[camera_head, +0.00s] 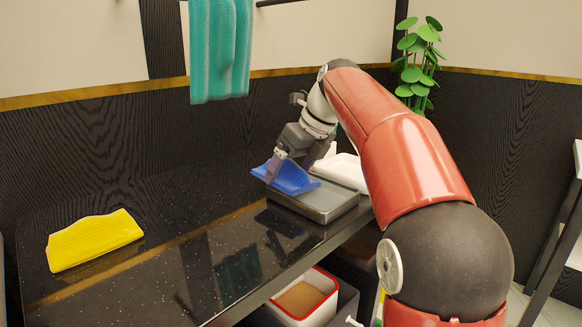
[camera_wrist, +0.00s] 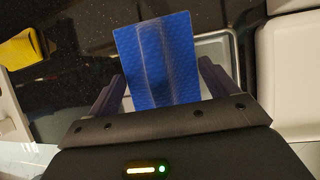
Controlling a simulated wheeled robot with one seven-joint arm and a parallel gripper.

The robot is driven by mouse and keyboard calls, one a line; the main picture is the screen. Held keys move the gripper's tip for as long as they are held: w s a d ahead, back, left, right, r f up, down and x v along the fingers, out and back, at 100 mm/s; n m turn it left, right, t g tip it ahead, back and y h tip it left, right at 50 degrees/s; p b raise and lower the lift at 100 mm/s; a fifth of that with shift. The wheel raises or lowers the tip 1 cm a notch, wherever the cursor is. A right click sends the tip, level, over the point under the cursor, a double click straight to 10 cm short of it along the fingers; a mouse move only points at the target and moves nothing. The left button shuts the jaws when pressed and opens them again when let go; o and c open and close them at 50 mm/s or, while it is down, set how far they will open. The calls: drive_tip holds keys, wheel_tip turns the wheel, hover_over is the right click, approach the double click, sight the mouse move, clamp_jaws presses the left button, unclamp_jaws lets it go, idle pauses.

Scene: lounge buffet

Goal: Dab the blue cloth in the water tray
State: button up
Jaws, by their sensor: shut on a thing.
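My gripper (camera_head: 287,170) is shut on the blue cloth (camera_head: 291,178), a ridged, bent sheet. In the wrist view the blue cloth (camera_wrist: 158,58) sits between the two fingers of my gripper (camera_wrist: 160,92). The cloth is held over the left part of the grey metal water tray (camera_head: 322,210) on the counter. Part of the tray (camera_wrist: 228,62) shows to the right of the cloth in the wrist view. The cloth hides part of the tray's inside. I cannot tell whether the cloth touches it.
A yellow cloth (camera_head: 94,240) lies on the black speckled counter (camera_head: 165,285) at left. A white tray (camera_head: 344,171) stands behind the water tray. A teal towel (camera_head: 220,50) hangs above. A white-and-red bin (camera_head: 304,297) is below the counter edge. The counter between yellow cloth and tray is clear.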

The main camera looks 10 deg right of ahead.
sight(291, 164)
drive_tip(key=shift+f, duration=0.55)
idle(1.0)
wheel_tip(291, 164, up, 3)
drive_tip(key=p, duration=0.3)
drive_tip(key=shift+r, duration=2.6)
